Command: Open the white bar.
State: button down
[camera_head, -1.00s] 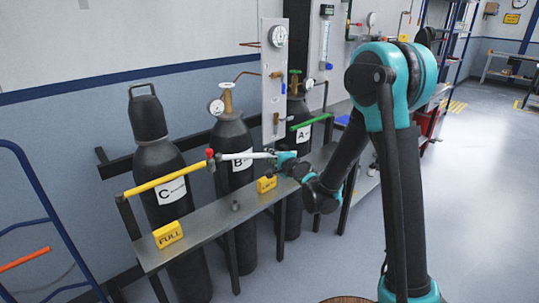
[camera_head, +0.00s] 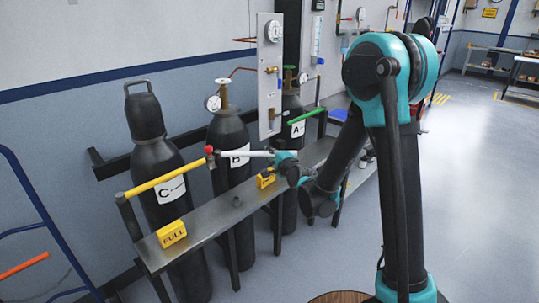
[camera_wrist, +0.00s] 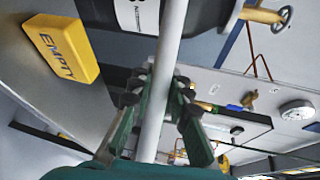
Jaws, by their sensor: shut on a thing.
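The white bar (camera_head: 245,153) runs roughly level in front of the gas cylinder marked B (camera_head: 230,173). Its left end is at a red-topped fitting (camera_head: 209,152) beside the yellow bar (camera_head: 165,182). My gripper (camera_head: 282,157) is at the bar's right end in the head view. In the wrist view my gripper (camera_wrist: 160,95) is shut around the white bar (camera_wrist: 166,55), which passes between its two fingers. The arm partly hides the fingers in the head view.
A shelf (camera_head: 208,222) below the bars carries a yellow FULL block (camera_head: 171,233) and a yellow block (camera_head: 265,180), reading EMPTY in the wrist view (camera_wrist: 62,48). A green bar (camera_head: 307,116) fronts cylinder A (camera_head: 292,109). A blue cart frame (camera_head: 35,205) stands left. Floor right is clear.

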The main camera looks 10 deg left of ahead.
jog(key=c, duration=1.4)
grip_release()
jog(key=v, duration=1.2)
jog(key=shift+c, duration=0.4)
